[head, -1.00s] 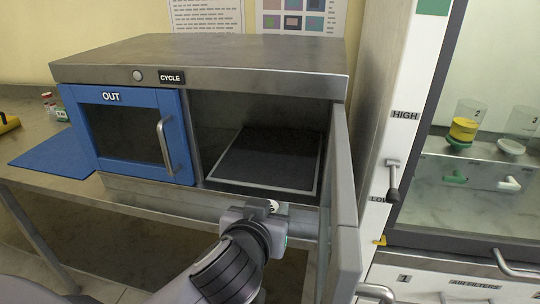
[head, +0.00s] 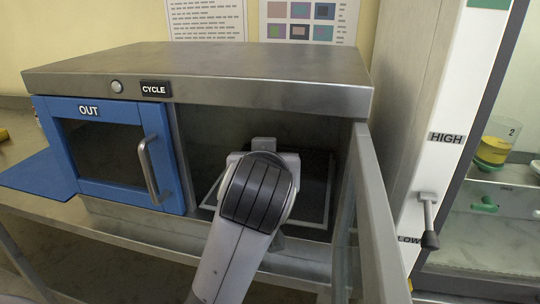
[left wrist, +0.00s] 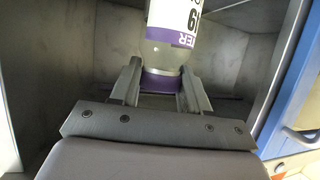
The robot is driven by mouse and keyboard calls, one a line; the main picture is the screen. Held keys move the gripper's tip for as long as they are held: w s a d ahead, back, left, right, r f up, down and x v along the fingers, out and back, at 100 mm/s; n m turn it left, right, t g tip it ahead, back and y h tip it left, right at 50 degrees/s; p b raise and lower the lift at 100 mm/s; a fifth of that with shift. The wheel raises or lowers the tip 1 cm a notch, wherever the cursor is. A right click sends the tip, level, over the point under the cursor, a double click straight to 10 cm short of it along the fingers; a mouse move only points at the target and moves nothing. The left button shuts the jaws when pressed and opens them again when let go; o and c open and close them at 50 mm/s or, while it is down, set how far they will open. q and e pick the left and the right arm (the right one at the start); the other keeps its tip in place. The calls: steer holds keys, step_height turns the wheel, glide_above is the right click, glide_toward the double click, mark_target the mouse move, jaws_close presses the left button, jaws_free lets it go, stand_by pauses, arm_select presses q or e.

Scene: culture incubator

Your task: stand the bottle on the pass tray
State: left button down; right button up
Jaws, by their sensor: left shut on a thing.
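The bottle (left wrist: 174,28) shows in the left wrist view, with a white label and purple bands. My left gripper (left wrist: 161,72) is shut on it, one finger on each side near the lower purple band. In the head view my left arm reaches into the open right compartment of the steel pass box, and my wrist hides the fingers and the bottle. The pass tray (head: 316,190), dark with a pale border, lies on that compartment's floor, partly behind my wrist. I cannot tell whether the bottle touches it. My right gripper is not in view.
The blue OUT door (head: 113,152) is closed on the left. The open glass door (head: 362,215) stands close to the right of my arm. The steel roof (head: 200,75) is above. A lever (head: 428,218) and a glass-fronted cabinet are at the right.

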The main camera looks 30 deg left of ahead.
arm_select(q)
steer(key=x, duration=1)
steer(key=shift+w+r, duration=0.3)
steer(key=shift+a+f, duration=0.1)
steer(key=shift+a, duration=0.05)
steer(key=c, duration=0.5)
jaws_free()
steer(key=shift+f, duration=0.1)
